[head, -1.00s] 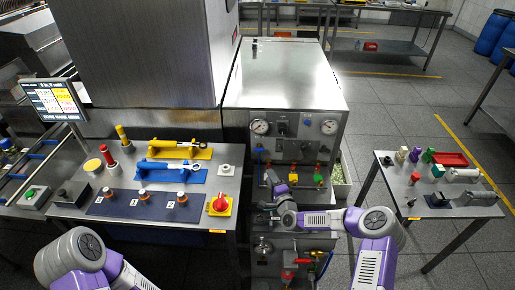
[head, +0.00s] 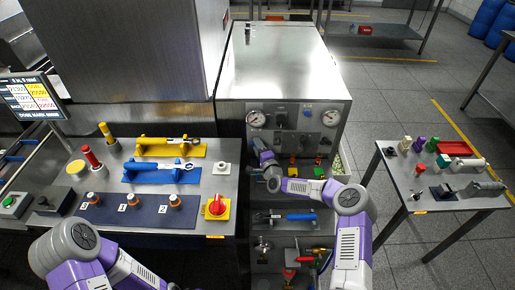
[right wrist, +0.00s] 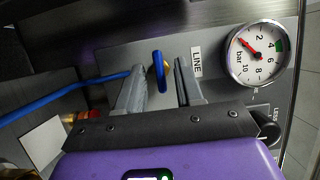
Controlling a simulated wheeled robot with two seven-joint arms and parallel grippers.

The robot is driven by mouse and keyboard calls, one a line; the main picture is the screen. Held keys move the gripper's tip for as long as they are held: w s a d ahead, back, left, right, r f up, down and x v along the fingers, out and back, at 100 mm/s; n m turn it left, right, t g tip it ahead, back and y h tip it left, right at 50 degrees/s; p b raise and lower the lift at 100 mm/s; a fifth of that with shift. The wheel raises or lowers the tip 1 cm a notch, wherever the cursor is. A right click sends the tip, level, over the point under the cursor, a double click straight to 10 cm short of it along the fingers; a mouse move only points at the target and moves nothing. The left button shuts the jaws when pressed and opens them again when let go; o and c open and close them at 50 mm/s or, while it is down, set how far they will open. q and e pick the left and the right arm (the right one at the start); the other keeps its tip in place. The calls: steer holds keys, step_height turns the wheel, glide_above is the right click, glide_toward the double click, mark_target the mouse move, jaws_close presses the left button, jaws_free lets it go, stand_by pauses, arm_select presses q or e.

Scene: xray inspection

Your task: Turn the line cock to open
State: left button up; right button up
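The line cock (right wrist: 159,69) shows in the right wrist view as a blue handle, seen nearly edge-on, on a brass stem beside a "LINE" label. My right gripper (right wrist: 160,64) is open, with one finger on each side of the handle and visible gaps on both sides. How deep the handle sits between the fingers is hard to tell. In the head view my right gripper (head: 263,149) is at the left of the cabinet's front panel, below the left gauge, and hides the cock. My left arm is at the lower left; its gripper is out of frame.
A pressure gauge (right wrist: 258,53) sits close to the right finger, its red needle near the low end. A blue hose (right wrist: 60,96) runs in from the left. The workbench (head: 221,135) is at left.

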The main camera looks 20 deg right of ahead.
steer(key=shift+w, duration=0.3)
jaws_close()
